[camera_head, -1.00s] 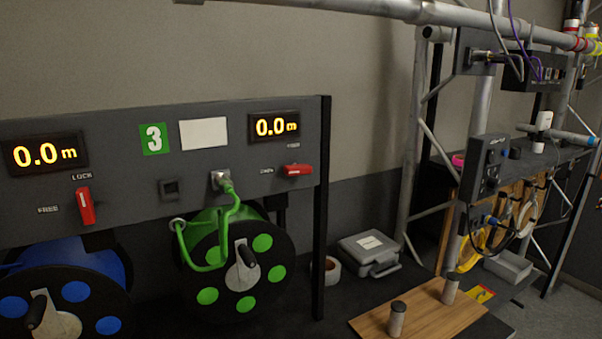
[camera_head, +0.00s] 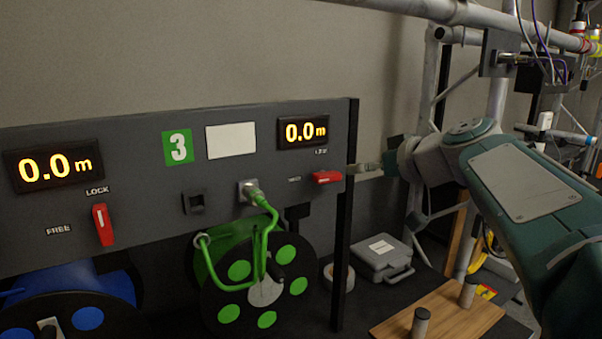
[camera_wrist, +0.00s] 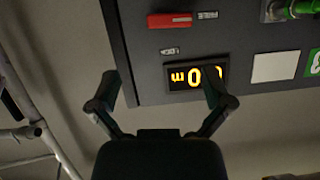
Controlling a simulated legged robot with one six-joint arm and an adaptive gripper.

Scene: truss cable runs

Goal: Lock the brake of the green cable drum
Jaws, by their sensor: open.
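The green cable drum (camera_head: 262,285) hangs under the dark panel (camera_head: 225,172), below the green 3 label. Its red brake lever (camera_head: 326,177) lies horizontal, in line with the side label that seems to read FREE; LOCK appears to be the label above. In the wrist view, which is upside down, the red lever (camera_wrist: 169,20) is at the top, beyond the fingers and apart from them. In the head view my gripper (camera_head: 367,169) is beside the panel's right edge.
The blue drum (camera_head: 75,285) hangs at left, with its own red lever (camera_head: 103,225) upright at LOCK. A green cable (camera_head: 262,225) loops from the panel socket. A black post (camera_head: 345,240) stands at the panel's right end. A grey case (camera_head: 382,258) lies behind.

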